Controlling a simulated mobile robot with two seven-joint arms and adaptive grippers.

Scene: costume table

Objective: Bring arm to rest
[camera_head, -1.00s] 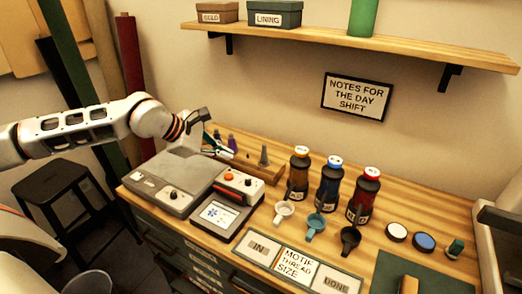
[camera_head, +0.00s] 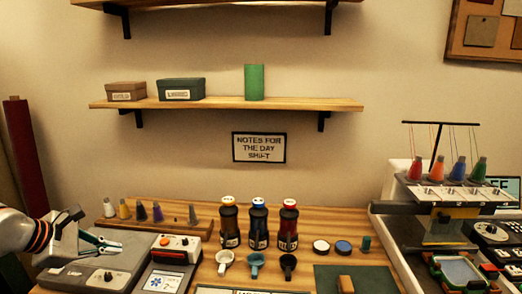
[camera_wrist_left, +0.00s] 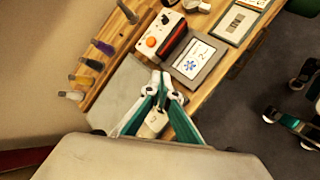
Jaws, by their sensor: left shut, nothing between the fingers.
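My left arm comes in from the left edge of the head view. Its gripper (camera_head: 112,245) is shut and empty, above the grey machine (camera_head: 75,281) at the table's left end. In the left wrist view the gripper's green-and-white fingers (camera_wrist_left: 163,80) meet at their tips, with the grey machine (camera_wrist_left: 122,88) below them. I cannot tell the exact height of the fingertips above it. My right gripper is not in view.
A small device with an orange button (camera_head: 179,242) stands beside the grey machine. Thread cones (camera_head: 141,210) stand in a wooden rack behind it. Several bottles (camera_head: 258,226) and small cups (camera_head: 255,262) stand mid-table. An embroidery machine (camera_head: 440,195) stands at the right.

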